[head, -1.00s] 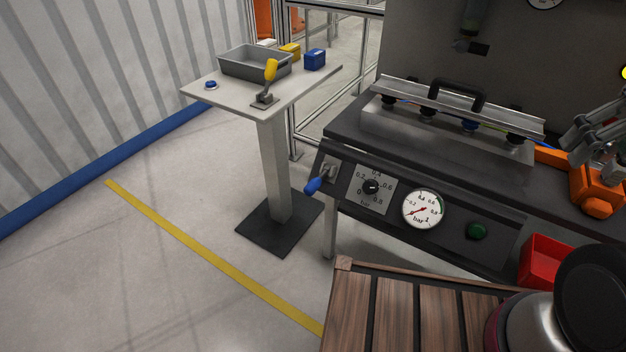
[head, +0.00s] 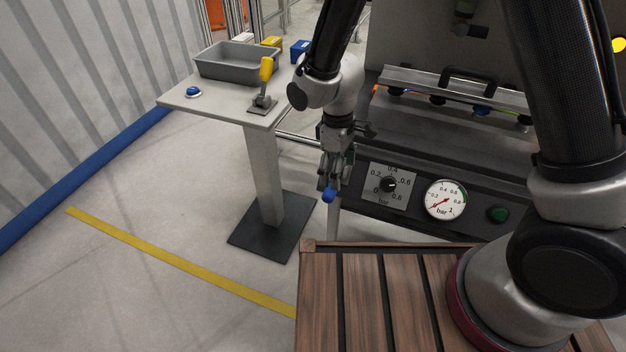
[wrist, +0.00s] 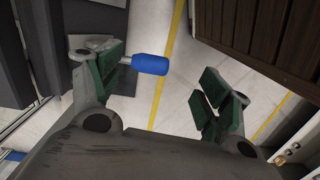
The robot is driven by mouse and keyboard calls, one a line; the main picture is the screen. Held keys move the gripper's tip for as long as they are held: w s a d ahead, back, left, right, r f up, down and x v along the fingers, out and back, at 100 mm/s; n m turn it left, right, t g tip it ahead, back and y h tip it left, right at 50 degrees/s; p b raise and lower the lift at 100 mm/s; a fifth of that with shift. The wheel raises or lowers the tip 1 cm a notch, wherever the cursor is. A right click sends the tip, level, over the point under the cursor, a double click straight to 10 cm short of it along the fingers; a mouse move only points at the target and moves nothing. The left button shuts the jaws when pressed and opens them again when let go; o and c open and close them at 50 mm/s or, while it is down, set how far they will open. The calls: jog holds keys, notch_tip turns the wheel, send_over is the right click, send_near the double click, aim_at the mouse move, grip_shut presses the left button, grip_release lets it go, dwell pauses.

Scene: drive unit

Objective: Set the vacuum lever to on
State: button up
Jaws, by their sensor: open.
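The lever with a blue handle sits at the left end of the dark control panel. Its blue handle (head: 329,195) shows just below my gripper (head: 337,165) in the head view, while its mount is hidden behind the gripper. In the wrist view the blue handle (wrist: 150,64) reaches into the gap of my open gripper (wrist: 163,78), close to the left finger and clear of the right one. I cannot tell whether the left finger touches the lever. No on or off marking is readable.
The panel (head: 470,224) also carries a dial knob (head: 389,184), a pressure gauge (head: 445,200) and a green button (head: 498,214). A pedestal table (head: 222,107) at left holds a yellow-handled lever (head: 266,70), a grey bin (head: 238,62) and a blue button (head: 193,91). A slatted wooden surface (head: 360,300) is in front.

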jog(key=shift+w+a, duration=0.55)
jog(key=shift+a, duration=0.1)
jog(key=shift+w+n+t+y, duration=0.1)
jog(key=shift+n+t+y, duration=0.2)
jog(key=shift+n, duration=0.1)
notch_tip(320, 180, down, 8)
jog(key=shift+r, duration=0.15)
jog(key=c, duration=1.4)
